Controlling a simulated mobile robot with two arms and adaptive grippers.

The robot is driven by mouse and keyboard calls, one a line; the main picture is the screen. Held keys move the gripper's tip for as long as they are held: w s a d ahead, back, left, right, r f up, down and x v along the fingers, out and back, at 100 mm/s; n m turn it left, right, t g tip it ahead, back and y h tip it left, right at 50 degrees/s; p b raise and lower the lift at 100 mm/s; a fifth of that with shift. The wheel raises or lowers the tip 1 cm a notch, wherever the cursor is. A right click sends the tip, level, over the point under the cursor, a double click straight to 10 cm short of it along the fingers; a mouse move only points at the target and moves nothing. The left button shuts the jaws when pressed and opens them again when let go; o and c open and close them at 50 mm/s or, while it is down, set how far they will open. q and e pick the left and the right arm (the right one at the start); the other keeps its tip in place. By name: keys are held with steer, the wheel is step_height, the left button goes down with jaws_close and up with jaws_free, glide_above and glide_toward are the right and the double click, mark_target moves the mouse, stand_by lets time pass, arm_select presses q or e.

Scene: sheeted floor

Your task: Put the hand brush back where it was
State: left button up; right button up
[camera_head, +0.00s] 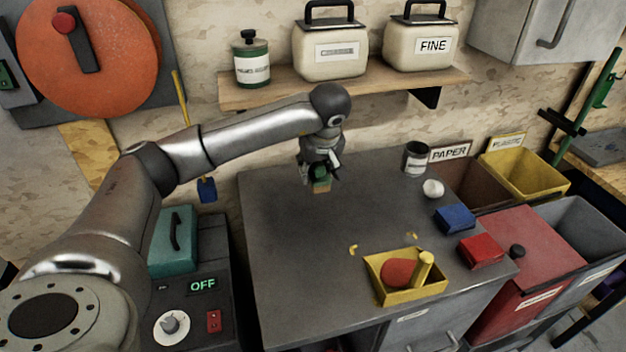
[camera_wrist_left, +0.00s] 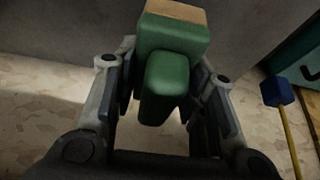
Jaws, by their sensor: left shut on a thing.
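My left gripper (camera_head: 319,178) is shut on the hand brush (camera_head: 321,186), which has a green body and handle and a tan bristle side. In the head view the brush shows small in front of the grey worktop's back-left part. Whether it touches the worktop (camera_head: 290,260) cannot be told. In the left wrist view the brush (camera_wrist_left: 168,75) sits between the two fingers (camera_wrist_left: 163,85), handle toward the camera and tan side farthest away. My right gripper is not in view.
A shelf (camera_head: 270,88) with a green jar and two cream canisters is above. A yellow tray (camera_head: 407,303) with a red and a yellow item, a blue block (camera_head: 455,219), a red block (camera_head: 481,251) and a dark can (camera_head: 415,158) are on the worktop. Its left half is mostly clear.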

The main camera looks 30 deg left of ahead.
mark_target(314, 173)
arm_select(q)
steer(key=f, duration=0.1)
steer(key=w+a+f, duration=0.2)
steer(key=f, duration=0.1)
steer(key=shift+w+p, duration=0.2)
steer(key=shift+p, duration=0.1)
steer(key=shift+w+a+f, duration=0.1)
steer(key=shift+w+f, duration=0.1)
steer(key=shift+f, duration=0.15)
steer(key=shift+w+a+f, duration=0.1)
steer(key=shift+a+f, duration=0.05)
steer(key=shift+f, duration=0.15)
step_height(314, 173, down, 2)
steer(key=shift+f+p, duration=0.1)
steer(key=shift+p, duration=0.65)
steer(key=shift+f, duration=0.3)
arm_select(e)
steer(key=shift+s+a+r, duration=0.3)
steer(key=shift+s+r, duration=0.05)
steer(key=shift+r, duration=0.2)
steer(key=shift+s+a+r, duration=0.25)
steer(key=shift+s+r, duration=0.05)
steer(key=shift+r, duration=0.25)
arm_select(q)
steer(key=shift+f, duration=0.1)
